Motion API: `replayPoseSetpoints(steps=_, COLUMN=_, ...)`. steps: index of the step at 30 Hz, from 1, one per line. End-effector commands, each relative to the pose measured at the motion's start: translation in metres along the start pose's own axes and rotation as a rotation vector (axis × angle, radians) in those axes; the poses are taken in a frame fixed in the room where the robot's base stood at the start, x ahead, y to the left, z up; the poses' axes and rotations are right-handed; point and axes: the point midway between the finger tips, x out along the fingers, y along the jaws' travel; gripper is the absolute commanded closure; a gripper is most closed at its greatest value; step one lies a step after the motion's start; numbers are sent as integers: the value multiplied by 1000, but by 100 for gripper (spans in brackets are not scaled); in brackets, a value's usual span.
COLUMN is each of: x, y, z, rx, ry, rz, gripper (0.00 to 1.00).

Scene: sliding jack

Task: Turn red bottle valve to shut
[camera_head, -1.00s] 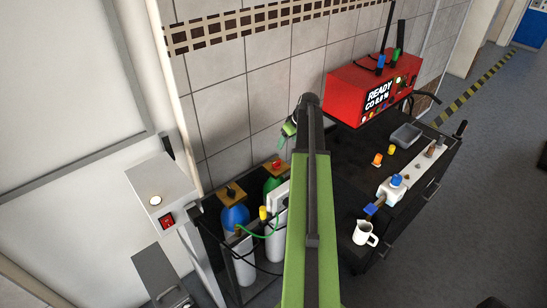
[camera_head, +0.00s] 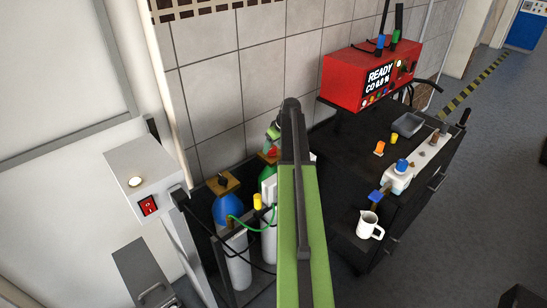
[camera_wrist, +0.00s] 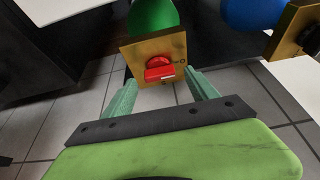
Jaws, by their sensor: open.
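The red bottle valve (camera_wrist: 158,69) is a red knob on a brass square plate (camera_wrist: 122,47) on top of the green bottle (camera_wrist: 152,14). In the wrist view it lies just beyond and between my open gripper fingers (camera_wrist: 162,92), which sit at the left and right of the plate. No contact with the knob can be made out. In the head view my gripper (camera_head: 274,133) is above the green bottle (camera_head: 266,172), and my arm hides part of it. A bit of the red knob (camera_head: 270,152) shows just below the fingers.
The blue bottle (camera_head: 228,208) with a black knob on a brass plate stands left of the green one. Hoses and a yellow part (camera_head: 257,201) are in front. A grey box on a post (camera_head: 150,182) stands at the left. The red analyser (camera_head: 370,80) is at the right.

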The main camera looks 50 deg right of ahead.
Motion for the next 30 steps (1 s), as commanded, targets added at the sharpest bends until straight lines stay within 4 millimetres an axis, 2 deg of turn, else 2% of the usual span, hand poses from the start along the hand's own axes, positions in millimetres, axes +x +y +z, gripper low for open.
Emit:
replayPoseSetpoints(steps=1, x=13, y=0, z=2, rx=0, ry=0, rz=0, gripper=33)
replayPoseSetpoints(steps=3, x=16, y=0, z=1, rx=0, ry=0, rz=0, gripper=33)
replayPoseSetpoints(steps=11, x=14, y=0, z=0, rx=1, ry=0, rz=0, gripper=33)
replayPoseSetpoints(steps=25, x=14, y=1, z=0, rx=1, ry=0, rz=0, gripper=94)
replayPoseSetpoints(steps=30, x=14, y=2, z=1, rx=9, ry=0, rz=4, gripper=95)
